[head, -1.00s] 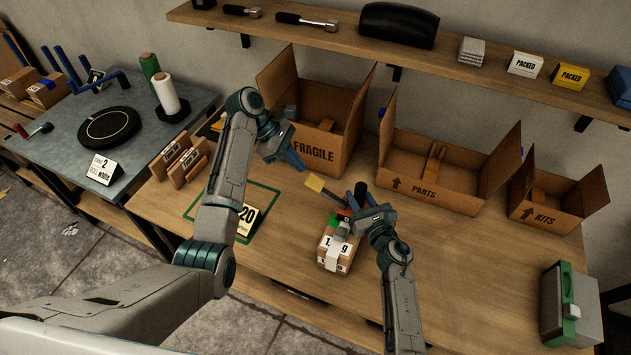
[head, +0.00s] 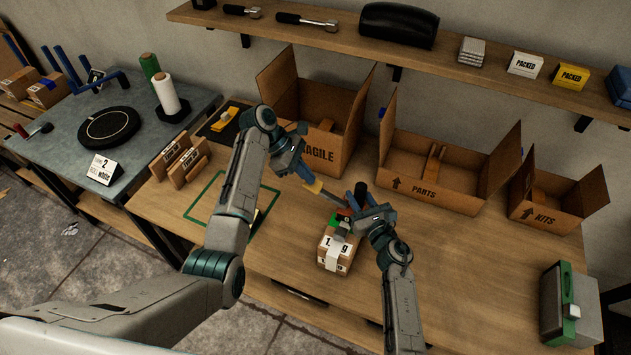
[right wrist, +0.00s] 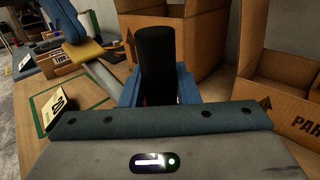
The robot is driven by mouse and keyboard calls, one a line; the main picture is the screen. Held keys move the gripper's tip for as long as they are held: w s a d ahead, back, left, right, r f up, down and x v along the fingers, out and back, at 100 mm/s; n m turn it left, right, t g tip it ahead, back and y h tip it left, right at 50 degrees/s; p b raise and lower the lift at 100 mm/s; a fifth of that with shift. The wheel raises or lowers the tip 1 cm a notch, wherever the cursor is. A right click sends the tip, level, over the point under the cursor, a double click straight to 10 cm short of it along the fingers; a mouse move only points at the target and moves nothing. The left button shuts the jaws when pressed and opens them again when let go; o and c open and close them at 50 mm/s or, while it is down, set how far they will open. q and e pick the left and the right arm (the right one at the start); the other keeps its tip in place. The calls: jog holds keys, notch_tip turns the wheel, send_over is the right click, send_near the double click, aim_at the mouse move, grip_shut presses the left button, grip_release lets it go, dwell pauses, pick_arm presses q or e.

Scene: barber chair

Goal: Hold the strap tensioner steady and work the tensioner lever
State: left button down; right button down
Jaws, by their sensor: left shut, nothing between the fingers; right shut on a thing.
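The strap tensioner (head: 343,217) sits on top of a small taped carton (head: 338,250) on the bench. My right gripper (head: 357,200) is shut on its upright black handle, which stands between the blue fingers in the right wrist view (right wrist: 156,62). The tensioner lever (head: 331,196), a grey bar with a yellow grip, points up and left. My left gripper (head: 305,177) is shut and empty right by the yellow grip; it also shows in the right wrist view above the grip (right wrist: 83,50). I cannot tell whether they touch.
Open cartons marked FRAGILE (head: 320,145), PARTS (head: 425,172) and KITS (head: 545,205) line the back of the bench. A green outline (head: 205,200) lies at left, partly behind my left arm. A grey-green case (head: 567,305) stands at right.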

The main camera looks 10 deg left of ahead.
aim_at(307, 184)
pick_arm(q)
jog(key=shift+s+f, duration=0.1)
jog(key=shift+f, duration=1.85)
jog(key=a, duration=0.2)
jog(key=a+r, duration=0.1)
jog(key=shift+w, duration=0.25)
jog(key=shift+a+r, duration=0.1)
jog(key=shift+r, duration=0.05)
jog(key=v, duration=1.2)
jog(key=shift+w, duration=0.1)
pick_arm(e)
jog(key=c, duration=1)
grip_release()
jog(key=v, duration=1.2)
